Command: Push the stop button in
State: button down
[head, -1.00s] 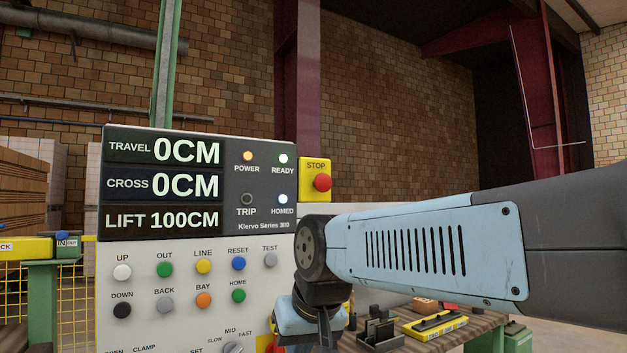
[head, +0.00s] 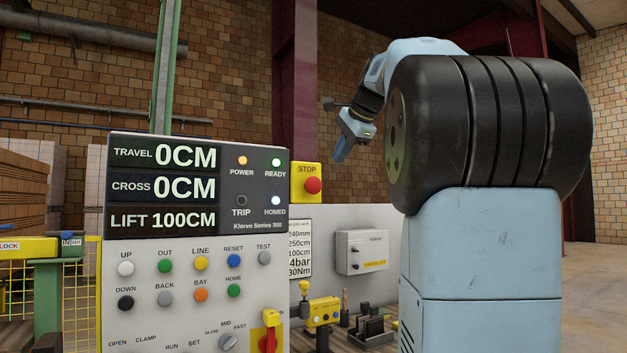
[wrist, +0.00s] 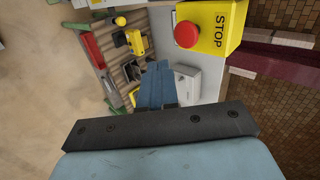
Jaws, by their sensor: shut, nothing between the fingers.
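The stop button (head: 313,186) is a round red knob on a yellow box (head: 304,168) marked STOP, at the right side of the control panel. In the wrist view the red knob (wrist: 186,34) and its yellow box (wrist: 222,28) are at the upper right, both unobstructed. My gripper (head: 339,157) is shut and empty, with its fingers pointing down. In the head view it appears above and to the right of the button, apart from it. In the wrist view my blue fingers (wrist: 156,72) are together, below and left of the knob.
The control panel (head: 190,245) carries displays, lamps and several coloured buttons. A red rotary switch (head: 268,340) on yellow is at its lower right. Behind are a workbench (head: 375,340) with small tools and a grey box (head: 362,252). A yellow fence (head: 75,300) stands at the left.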

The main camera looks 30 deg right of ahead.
send_near(316, 188)
notch_tip(316, 188, down, 4)
jog(key=shift+w+a+f, duration=0.1)
jog(key=shift+w, duration=1)
jog(key=shift+w+a, duration=0.1)
jog(key=shift+w, duration=1)
